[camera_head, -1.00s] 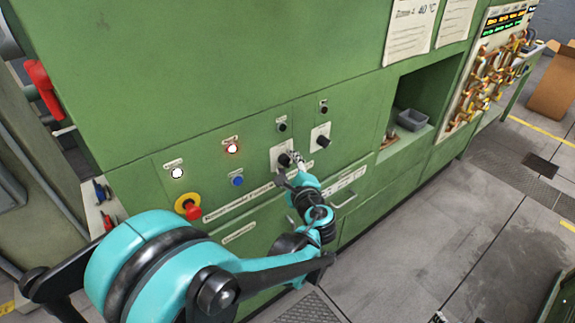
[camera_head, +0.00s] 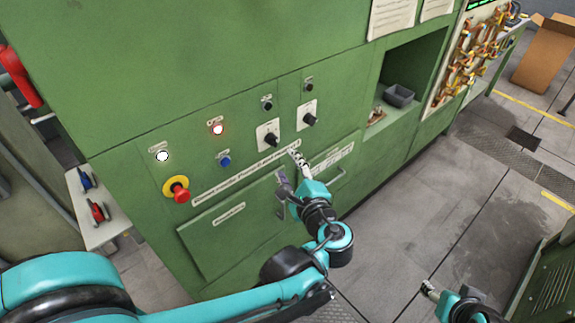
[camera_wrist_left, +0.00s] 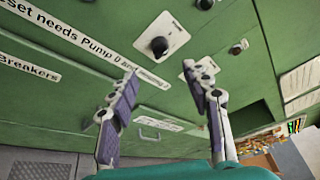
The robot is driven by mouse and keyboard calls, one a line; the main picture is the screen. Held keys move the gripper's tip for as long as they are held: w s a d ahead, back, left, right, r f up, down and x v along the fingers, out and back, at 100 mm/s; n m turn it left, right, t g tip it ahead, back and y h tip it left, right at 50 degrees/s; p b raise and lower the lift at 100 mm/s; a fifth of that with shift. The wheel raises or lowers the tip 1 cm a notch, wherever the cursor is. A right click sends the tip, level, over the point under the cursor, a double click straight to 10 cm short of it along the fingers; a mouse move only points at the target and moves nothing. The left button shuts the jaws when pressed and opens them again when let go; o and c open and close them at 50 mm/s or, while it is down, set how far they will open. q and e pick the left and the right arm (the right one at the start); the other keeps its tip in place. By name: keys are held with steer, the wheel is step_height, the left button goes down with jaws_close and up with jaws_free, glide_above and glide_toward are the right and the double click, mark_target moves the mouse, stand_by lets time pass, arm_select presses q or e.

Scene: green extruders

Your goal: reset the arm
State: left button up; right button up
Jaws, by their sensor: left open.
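My left gripper (camera_head: 290,168) is open and empty in front of the green machine panel (camera_head: 210,75), below the two black rotary knobs in the head view. The left knob (camera_head: 270,140) and the right knob (camera_head: 309,119) sit on white plates. In the left wrist view, the fingers of my left gripper (camera_wrist_left: 160,74) are spread wide with nothing between them. A black knob (camera_wrist_left: 159,46) lies beyond the fingertips, apart from them. My right gripper (camera_head: 430,290) shows small at the bottom right of the head view; its jaws are too small to read.
A handle (camera_head: 337,179) sticks out below. An open cardboard box (camera_head: 543,55) stands far right. The floor right is mostly clear.

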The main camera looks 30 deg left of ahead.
arm_select(q)
steer(key=s+d+f+n+g+h, duration=0.1)
steer(key=s+f+n+g+h, duration=0.3)
steer(key=s+f+n+h, duration=0.5)
steer(key=s+d+f+n+h+b, duration=0.1)
steer(key=d+n+h, duration=0.1)
steer(key=d+n, duration=0.4)
steer(key=shift+f+h, duration=0.2)
steer(key=shift+h, duration=0.2)
steer(key=shift+s, duration=0.1)
stand_by(1.2)
